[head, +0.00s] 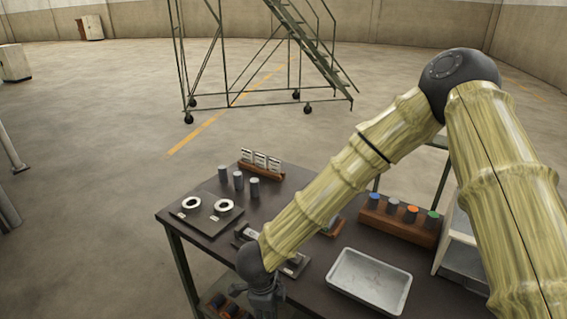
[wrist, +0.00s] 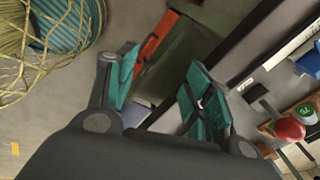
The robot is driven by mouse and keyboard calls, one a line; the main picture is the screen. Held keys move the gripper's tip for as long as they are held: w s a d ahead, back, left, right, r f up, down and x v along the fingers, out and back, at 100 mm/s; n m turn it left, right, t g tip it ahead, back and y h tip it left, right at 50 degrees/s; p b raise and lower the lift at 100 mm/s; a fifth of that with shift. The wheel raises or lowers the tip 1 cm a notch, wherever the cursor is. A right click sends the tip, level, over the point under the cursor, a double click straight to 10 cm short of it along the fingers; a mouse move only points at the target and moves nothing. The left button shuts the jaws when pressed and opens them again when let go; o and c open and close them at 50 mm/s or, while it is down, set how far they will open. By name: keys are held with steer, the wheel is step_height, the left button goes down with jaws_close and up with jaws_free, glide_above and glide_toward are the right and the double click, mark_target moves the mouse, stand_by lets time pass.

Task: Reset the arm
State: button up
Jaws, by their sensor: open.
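My gripper (head: 262,297) hangs at the front edge of the dark table in the head view, at the end of my bamboo-patterned arm. In the wrist view my gripper (wrist: 163,88) shows two dark fingers with teal pads, spread apart. Nothing is held between them. The arm is bent, with its elbow high at the upper right of the head view. The fingertips are hard to make out in the head view.
The dark table (head: 318,262) carries a pale tray (head: 370,281), a wooden rack (head: 398,224) of colour-topped cylinders, a plate with two white rings (head: 208,222), and several grey cylinders. A rolling stair (head: 265,95) stands behind. A red knob (wrist: 290,129) and a teal coil (wrist: 68,40) show in the wrist view.

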steer(key=s+d+f+n+b, duration=0.1)
steer(key=s+d+f+n, duration=0.15)
steer(key=d+f, duration=0.3)
steer(key=s+d+f+n+t, duration=0.1)
steer(key=s+d+f+n, duration=0.1)
steer(key=d+f+n, duration=0.3)
steer(key=s+d+f+n+b, duration=0.1)
steer(key=s+d+f+n, duration=0.25)
steer(key=f, duration=0.25)
steer(key=s+d+f+n+g, duration=0.1)
steer(key=s+d+f+n, duration=0.2)
steer(key=s+d, duration=0.3)
steer(key=s+d+f+n+g+y+b, duration=0.1)
steer(key=s+d+f+n, duration=0.2)
steer(key=s+d+n, duration=0.3)
steer(key=s, duration=0.3)
steer(key=shift+s+f, duration=0.35)
